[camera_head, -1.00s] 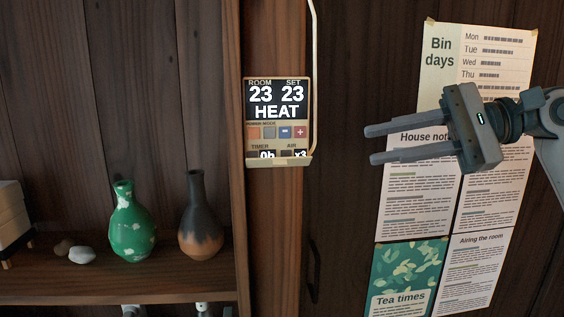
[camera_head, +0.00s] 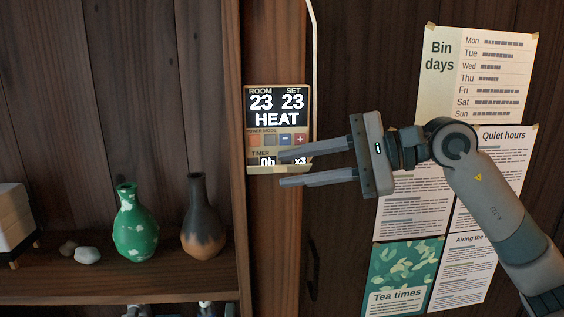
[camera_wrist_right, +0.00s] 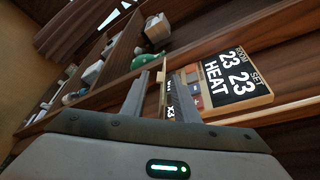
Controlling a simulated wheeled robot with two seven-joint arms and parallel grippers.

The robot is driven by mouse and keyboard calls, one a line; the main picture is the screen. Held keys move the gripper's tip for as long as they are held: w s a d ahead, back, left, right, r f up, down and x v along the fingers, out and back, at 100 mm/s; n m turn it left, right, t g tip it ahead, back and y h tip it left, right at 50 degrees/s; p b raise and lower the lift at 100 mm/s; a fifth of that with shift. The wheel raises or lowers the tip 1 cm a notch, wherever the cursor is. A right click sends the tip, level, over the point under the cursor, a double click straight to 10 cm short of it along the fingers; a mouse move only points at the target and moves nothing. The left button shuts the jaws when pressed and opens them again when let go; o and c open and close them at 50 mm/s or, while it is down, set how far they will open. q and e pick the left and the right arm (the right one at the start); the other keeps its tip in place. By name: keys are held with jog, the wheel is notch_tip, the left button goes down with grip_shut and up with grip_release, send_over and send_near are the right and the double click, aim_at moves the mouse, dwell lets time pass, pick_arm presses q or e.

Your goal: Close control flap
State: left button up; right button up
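The wall control panel (camera_head: 277,104) is a beige unit with a dark screen reading ROOM 23, SET 23, HEAT, above a row of small buttons. Its control flap (camera_head: 262,170) is a beige lip standing out from the panel's bottom edge, folded down, with the timer readouts above it exposed. My right gripper (camera_head: 281,169) is open, its fingers level with the flap, one above it and one below. In the right wrist view the flap (camera_wrist_right: 162,88) shows between the two fingers; I cannot tell whether either touches it. My left gripper is not in view.
A wooden shelf (camera_head: 120,278) at left holds a green vase (camera_head: 134,224), a dark vase (camera_head: 201,222) and pale stones (camera_head: 88,256). A pale cable (camera_head: 314,60) runs down beside the panel. Paper notices (camera_head: 478,75) hang on the dark wall at right, behind my right arm.

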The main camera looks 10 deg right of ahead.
aim_at(279, 172)
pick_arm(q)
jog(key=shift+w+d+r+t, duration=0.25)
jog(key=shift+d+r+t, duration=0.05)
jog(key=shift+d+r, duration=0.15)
pick_arm(e)
jog(key=shift+x, duration=1.45)
grip_shut()
